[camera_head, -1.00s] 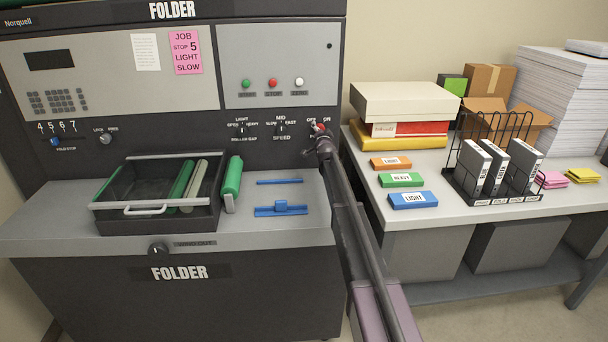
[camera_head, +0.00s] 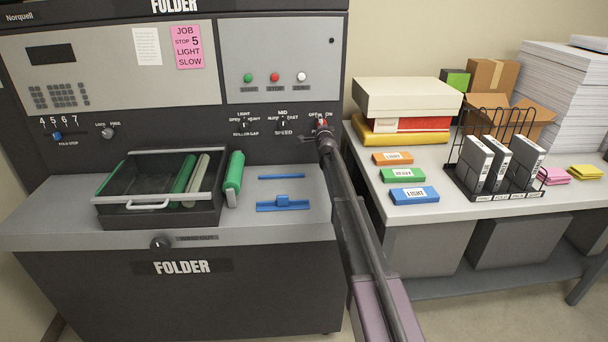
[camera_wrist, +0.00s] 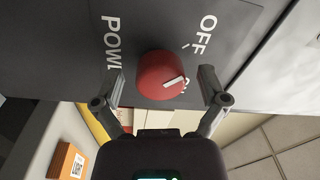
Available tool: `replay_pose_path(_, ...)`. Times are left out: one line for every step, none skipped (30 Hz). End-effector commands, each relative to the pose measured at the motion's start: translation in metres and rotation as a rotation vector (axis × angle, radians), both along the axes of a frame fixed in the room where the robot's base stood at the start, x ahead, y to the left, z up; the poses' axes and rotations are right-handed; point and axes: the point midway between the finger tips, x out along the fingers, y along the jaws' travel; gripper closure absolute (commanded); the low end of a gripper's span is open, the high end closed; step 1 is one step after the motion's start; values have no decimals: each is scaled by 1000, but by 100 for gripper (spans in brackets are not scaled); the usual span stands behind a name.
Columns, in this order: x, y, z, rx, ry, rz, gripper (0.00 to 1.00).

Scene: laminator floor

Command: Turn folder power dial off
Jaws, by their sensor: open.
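The red power dial (camera_wrist: 158,72) is on the folder's dark panel, in the middle of the wrist view. Its white pointer line aims at the partly hidden ON label, away from the OFF label (camera_wrist: 207,34). My gripper (camera_wrist: 161,78) is open, with one finger on each side of the dial and gaps visible beside it. In the head view the dial (camera_head: 320,122) shows just above my gripper (camera_head: 325,141), at the right end of the folder's (camera_head: 290,85) control row.
Speed (camera_head: 282,123) and roller-gap (camera_head: 243,123) knobs sit left of the dial. Green, red and white buttons (camera_head: 274,77) are above. A side table (camera_head: 455,208) with boxes and labelled blocks is close on the right.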

Motion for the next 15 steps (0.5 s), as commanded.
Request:
replay_pose_path(0, 0, 0, 26, 0, 0, 7)
replay_pose_path(0, 0, 0, 43, -1, 0, 7)
replay_pose_path(0, 0, 0, 65, 0, 0, 7)
replay_pose_path(0, 0, 0, 83, 0, 0, 7)
replay_pose_path(0, 0, 0, 100, -1, 0, 7)
replay_pose_path(0, 0, 0, 123, 0, 1, 7)
replay_pose_path(0, 0, 0, 141, 0, 0, 7)
replay_pose_path(0, 0, 0, 158, 0, 0, 7)
replay_pose_path(0, 0, 0, 183, -1, 0, 7)
replay_pose_path(0, 0, 0, 201, 0, 0, 7)
replay_pose_path(0, 0, 0, 218, 0, 0, 7)
replay_pose_path(0, 0, 0, 243, 0, 0, 7)
replay_pose_path(0, 0, 1, 262, -1, 0, 7)
replay_pose_path(0, 0, 1, 280, 0, 0, 7)
replay_pose_path(0, 0, 1, 305, 0, 0, 7)
